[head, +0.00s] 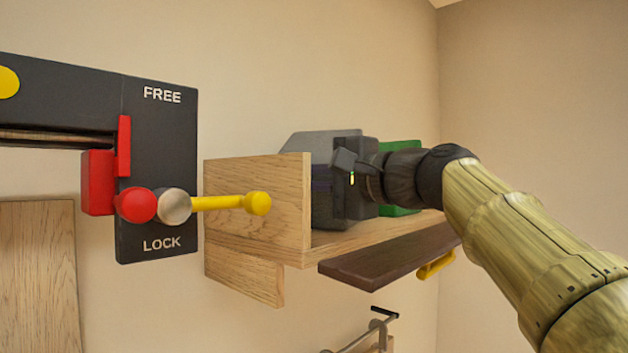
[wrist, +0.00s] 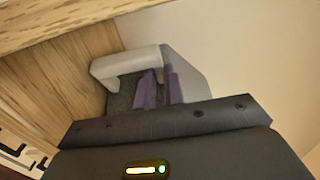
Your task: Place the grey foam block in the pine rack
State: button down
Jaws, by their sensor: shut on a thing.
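The pine rack (head: 275,205) is a wooden shelf on the wall with a raised left end panel, and its wood also shows in the wrist view (wrist: 65,85). My gripper (head: 325,180) is over the shelf, just right of that panel. It is shut on the grey foam block (head: 308,146), which is partly hidden behind the gripper and panel. In the wrist view the block (wrist: 193,78) sits around the purple finger pads, close to the wood. I cannot tell whether it touches the shelf board.
A green block (head: 402,150) stands right of my gripper, partly hidden. A dark brown flap (head: 390,256) with a yellow handle (head: 436,265) juts out below the shelf. A black FREE/LOCK panel (head: 160,110) with a yellow-tipped lever (head: 225,202) is at left. A rail (head: 370,333) is below.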

jog(key=shift+w+d, duration=0.1)
jog(key=c, duration=1.9)
grip_release()
jog(key=shift+f, duration=0.2)
jog(key=shift+c, duration=0.2)
jog(key=o, duration=0.4)
jog(key=shift+o, duration=0.2)
jog(key=shift+r, duration=0.1)
jog(key=shift+r, duration=0.2)
jog(key=b+v, duration=0.2)
jog(key=v, duration=0.3)
jog(key=b+v, duration=0.2)
jog(key=v, duration=0.4)
jog(key=shift+f, duration=0.25)
jog(key=shift+s+d+r, duration=0.1)
jog(key=shift+s+d, duration=0.2)
